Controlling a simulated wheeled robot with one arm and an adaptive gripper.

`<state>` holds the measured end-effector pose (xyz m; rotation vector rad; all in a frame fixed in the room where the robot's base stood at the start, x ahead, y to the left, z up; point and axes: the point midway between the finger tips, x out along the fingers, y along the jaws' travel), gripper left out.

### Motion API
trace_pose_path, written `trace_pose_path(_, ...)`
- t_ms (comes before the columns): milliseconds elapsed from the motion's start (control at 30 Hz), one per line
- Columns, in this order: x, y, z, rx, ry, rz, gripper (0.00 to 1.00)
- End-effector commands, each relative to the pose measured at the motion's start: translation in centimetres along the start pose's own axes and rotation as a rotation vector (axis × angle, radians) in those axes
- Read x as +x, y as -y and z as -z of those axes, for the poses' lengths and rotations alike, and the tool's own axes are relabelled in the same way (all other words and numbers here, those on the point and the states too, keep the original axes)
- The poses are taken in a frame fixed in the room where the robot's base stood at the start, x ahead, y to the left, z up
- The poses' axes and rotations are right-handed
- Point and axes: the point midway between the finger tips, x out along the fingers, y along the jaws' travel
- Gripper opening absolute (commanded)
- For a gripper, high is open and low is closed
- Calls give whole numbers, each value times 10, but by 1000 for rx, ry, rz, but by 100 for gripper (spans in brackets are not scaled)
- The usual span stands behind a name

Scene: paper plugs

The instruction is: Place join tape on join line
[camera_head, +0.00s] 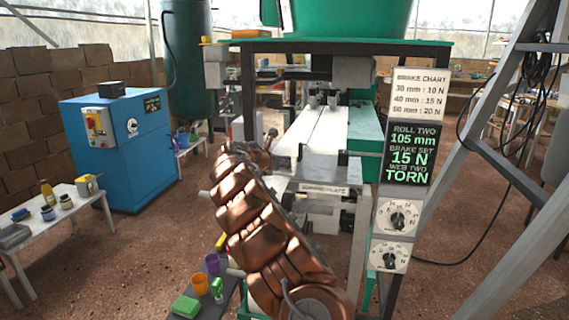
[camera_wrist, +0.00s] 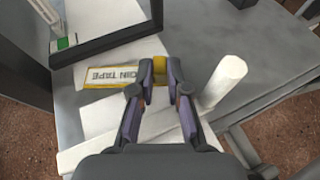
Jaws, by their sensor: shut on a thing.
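In the wrist view my gripper (camera_wrist: 160,68) is shut on a small yellow piece (camera_wrist: 159,72), which looks like the join tape. Beside it, to the left, lies a pale yellow-edged strip (camera_wrist: 108,76) with upside-down "JOIN TAPE" lettering, partly hidden by the left finger. I cannot tell whether strip and yellow piece are one. White paper (camera_wrist: 97,117) lies under and around the fingers on a grey surface. I cannot make out a join line.
A white roll (camera_wrist: 224,80) lies close to the right finger. A dark frame (camera_wrist: 105,42) stands at the upper left of the wrist view. The head view shows a brake board (camera_head: 412,155) reading "WEB TWO TORN" and a blue cabinet (camera_head: 115,150) at left.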

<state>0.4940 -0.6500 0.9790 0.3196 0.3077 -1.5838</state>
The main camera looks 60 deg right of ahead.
Motion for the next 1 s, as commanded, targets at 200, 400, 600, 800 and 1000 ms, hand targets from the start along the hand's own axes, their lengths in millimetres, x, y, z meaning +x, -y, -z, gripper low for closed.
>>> trace_pose_path(200, 1, 0, 4, -1, 0, 0, 0)
trace_pose_path(400, 3, 0, 6, 0, 0, -1, 0)
trace_pose_path(600, 2, 0, 6, 0, 0, -1, 34)
trace_pose_path(800, 3, 0, 6, 0, 0, -1, 45)
trace_pose_path(1000, 2, 0, 6, 0, 0, -1, 45)
